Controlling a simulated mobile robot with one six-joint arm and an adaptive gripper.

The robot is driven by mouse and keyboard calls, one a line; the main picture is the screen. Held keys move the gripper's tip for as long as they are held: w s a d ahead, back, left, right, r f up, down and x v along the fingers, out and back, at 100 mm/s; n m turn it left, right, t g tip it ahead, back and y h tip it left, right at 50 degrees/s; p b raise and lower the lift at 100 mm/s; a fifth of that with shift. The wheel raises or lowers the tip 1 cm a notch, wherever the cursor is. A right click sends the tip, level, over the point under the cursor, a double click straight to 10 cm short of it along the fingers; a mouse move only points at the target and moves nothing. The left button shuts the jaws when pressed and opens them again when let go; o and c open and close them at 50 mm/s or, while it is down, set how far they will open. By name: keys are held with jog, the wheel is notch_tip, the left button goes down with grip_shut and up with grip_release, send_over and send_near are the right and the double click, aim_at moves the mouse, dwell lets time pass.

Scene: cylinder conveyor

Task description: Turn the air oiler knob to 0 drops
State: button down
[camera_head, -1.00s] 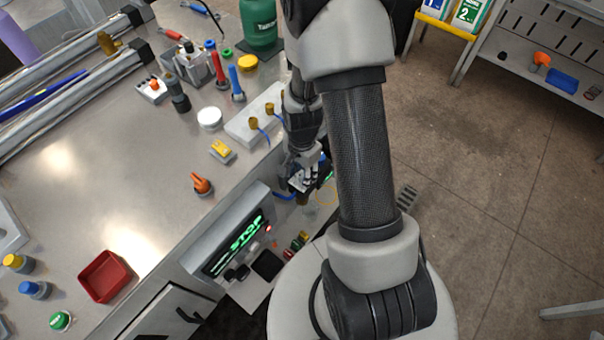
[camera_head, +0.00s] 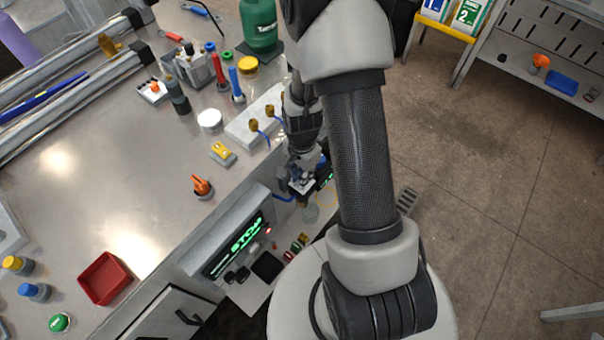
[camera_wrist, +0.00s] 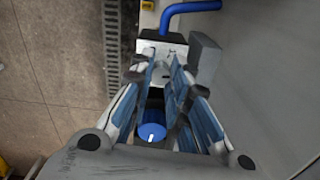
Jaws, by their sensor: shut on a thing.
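My gripper (camera_wrist: 170,76) points down at the air unit beside the bench. Its blue-padded fingers are close together on the small pale air oiler knob (camera_wrist: 167,88), which is mostly hidden between them. The grey top of the oiler block (camera_wrist: 160,45) shows just beyond the fingertips. A blue round knob with a white mark (camera_wrist: 152,132) shows lower down between the finger links. In the head view my gripper (camera_head: 302,187) is low at the bench side, above a clear bowl (camera_head: 311,212). The drop scale cannot be read.
A blue hose (camera_wrist: 190,8) and a grey block (camera_wrist: 205,58) are close to the fingers. A panel with a green STOP display (camera_head: 240,240) stands left of the gripper. A white block with brass fittings (camera_head: 240,128) sits on the bench edge. Open floor lies to the right.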

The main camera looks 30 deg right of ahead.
jog(key=shift+n, duration=0.4)
jog(key=n, duration=0.6)
jog(key=shift+w, duration=0.1)
jog(key=n, duration=0.6)
jog(key=shift+n+p, duration=0.3)
jog(key=shift+p, duration=0.05)
jog(key=n, duration=0.8)
jog(key=shift+n, duration=0.3)
jog(key=c, duration=1.5)
grip_release()
